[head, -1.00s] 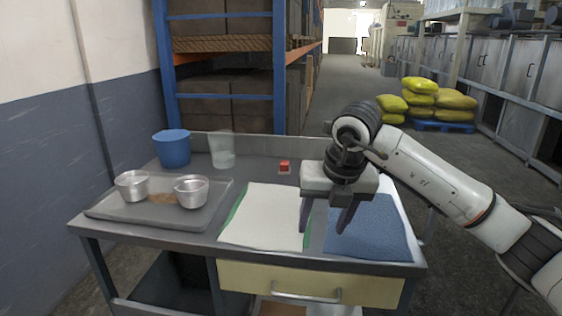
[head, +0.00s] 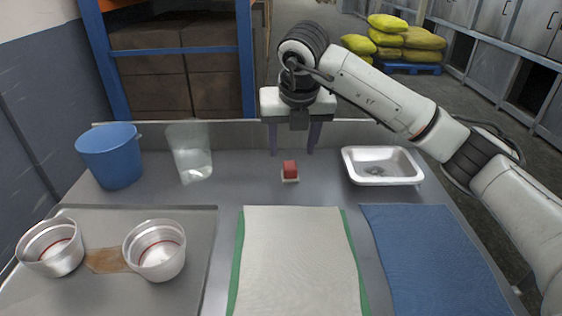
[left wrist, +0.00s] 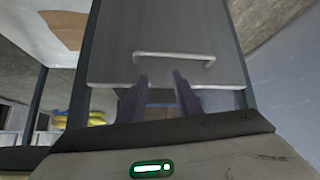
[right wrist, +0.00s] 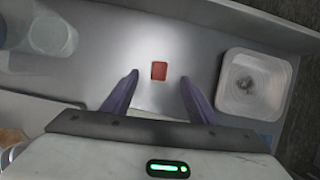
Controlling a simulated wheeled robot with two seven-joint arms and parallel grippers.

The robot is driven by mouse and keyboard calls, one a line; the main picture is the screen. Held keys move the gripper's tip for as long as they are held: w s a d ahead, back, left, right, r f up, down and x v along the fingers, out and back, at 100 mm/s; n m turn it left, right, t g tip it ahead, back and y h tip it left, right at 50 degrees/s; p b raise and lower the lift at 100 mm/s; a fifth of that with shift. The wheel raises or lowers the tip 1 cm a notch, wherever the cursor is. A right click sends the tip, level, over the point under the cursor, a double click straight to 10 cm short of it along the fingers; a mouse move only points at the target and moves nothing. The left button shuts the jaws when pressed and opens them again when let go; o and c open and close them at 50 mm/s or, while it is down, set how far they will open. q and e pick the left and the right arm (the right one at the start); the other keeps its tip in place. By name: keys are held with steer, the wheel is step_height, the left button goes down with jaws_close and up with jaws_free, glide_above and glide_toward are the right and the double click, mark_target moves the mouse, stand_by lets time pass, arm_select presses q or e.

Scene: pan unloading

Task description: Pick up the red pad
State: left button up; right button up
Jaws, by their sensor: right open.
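The red pad (head: 290,168) is a small red block on a pale base, on the grey table near its back edge. It also shows in the right wrist view (right wrist: 159,71), beyond and between the fingertips. My right gripper (head: 293,153) is open and empty above the back of the table, with its fingers pointing down. It is apart from the pad. In the right wrist view its two purple fingers (right wrist: 157,80) are spread. My left gripper (left wrist: 160,78) shows only in the left wrist view, its fingers apart and empty, facing a drawer front with a handle.
A white tray (head: 383,182) stands right of the pad. A clear cup (head: 190,153) and a blue bucket (head: 110,157) stand left. Two metal cups (head: 155,252) are on a grey tray (head: 208,240). A white cloth (head: 298,262) and a blue cloth (head: 432,262) lie in front.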

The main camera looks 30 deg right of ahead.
mark_target(290, 165)
steer(key=shift+d+f, duration=0.25)
steer(key=shift+f, duration=0.85)
steer(key=shift+p+x, duration=0.65)
steer(key=shift+x, duration=2.4)
steer(key=shift+w+a, duration=0.15)
steer(key=c, duration=1.1)
steer(key=shift+r+b, duration=0.5)
steer(key=shift+r, duration=4.6)
